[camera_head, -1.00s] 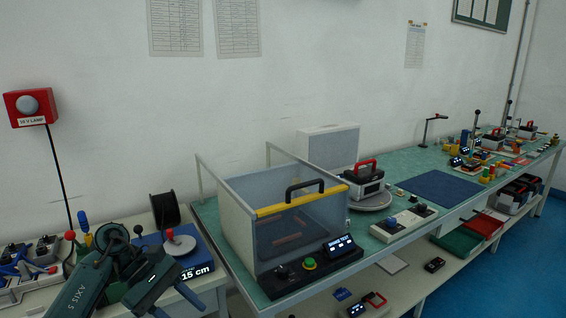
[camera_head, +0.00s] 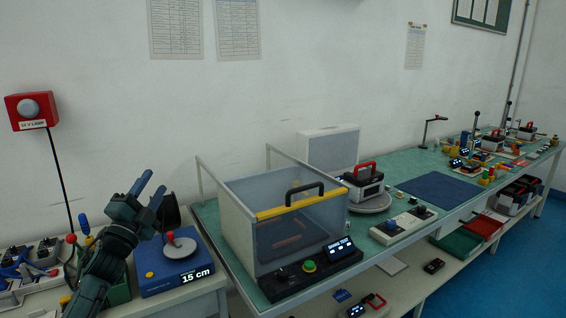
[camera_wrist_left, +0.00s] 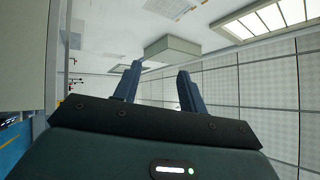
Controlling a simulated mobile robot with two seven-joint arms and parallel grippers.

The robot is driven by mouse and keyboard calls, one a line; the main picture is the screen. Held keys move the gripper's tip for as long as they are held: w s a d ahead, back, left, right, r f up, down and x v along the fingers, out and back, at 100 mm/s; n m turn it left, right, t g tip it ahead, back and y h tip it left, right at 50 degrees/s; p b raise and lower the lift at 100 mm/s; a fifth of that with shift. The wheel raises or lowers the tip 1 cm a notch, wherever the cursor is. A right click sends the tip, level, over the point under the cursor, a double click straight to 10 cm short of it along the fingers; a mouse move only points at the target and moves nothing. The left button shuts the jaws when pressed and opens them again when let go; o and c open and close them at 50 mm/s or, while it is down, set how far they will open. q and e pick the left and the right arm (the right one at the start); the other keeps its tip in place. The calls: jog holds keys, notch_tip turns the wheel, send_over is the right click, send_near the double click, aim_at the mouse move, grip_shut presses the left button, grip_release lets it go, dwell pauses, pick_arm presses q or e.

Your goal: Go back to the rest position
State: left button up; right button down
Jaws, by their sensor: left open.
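My left gripper (camera_head: 151,190) is at the left of the head view, raised above the left bench with its fingers pointing up. Its two blue fingers stand apart with nothing between them; they also show apart and empty in the left wrist view (camera_wrist_left: 156,88). It is in front of the black spool (camera_head: 170,212), which it partly hides, and close to the blue 15 cm device (camera_head: 152,280) in the picture. My right gripper is in neither view.
A clear-walled box with a yellow edge and black handle (camera_head: 300,210) stands on the green bench (camera_head: 408,167). A red lamp box (camera_head: 32,110) hangs on the wall at left. Several connectors and cables lie on the left bench. Blue floor (camera_head: 500,270) is open at right.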

pick_arm(q)
jog(key=w+a+f+n+g+y, duration=0.1)
jog(key=a+f+n+g+y, duration=0.2)
jog(key=f+n, duration=0.4)
jog(key=w+a+f+n+g+y, duration=0.1)
jog(key=a+f+n+g+y, duration=0.2)
jog(key=n, duration=0.6)
jog(key=s+d+f+m+g+h, duration=0.1)
jog(key=s+d+f, duration=0.4)
jog(key=s+f, duration=0.3)
jog(key=s+d+f+g+h, duration=0.1)
jog(key=s+d+f, duration=0.5)
jog(key=f, duration=0.4)
jog(key=s+d+f+g+h, duration=0.1)
jog(key=s+d+f, duration=0.1)
jog(key=s, duration=0.6)
jog(key=s+d+f+g, duration=0.1)
jog(key=s+d+f, duration=0.2)
jog(key=s, duration=0.6)
jog(key=s+d+f+g+h, duration=0.1)
jog(key=s+d+f+g, duration=0.1)
jog(key=s+d, duration=0.3)
jog(key=s+f, duration=0.1)
jog(key=s, duration=0.2)
jog(key=shift+s+d+h, duration=0.2)
jog(key=shift+d+h, duration=0.1)
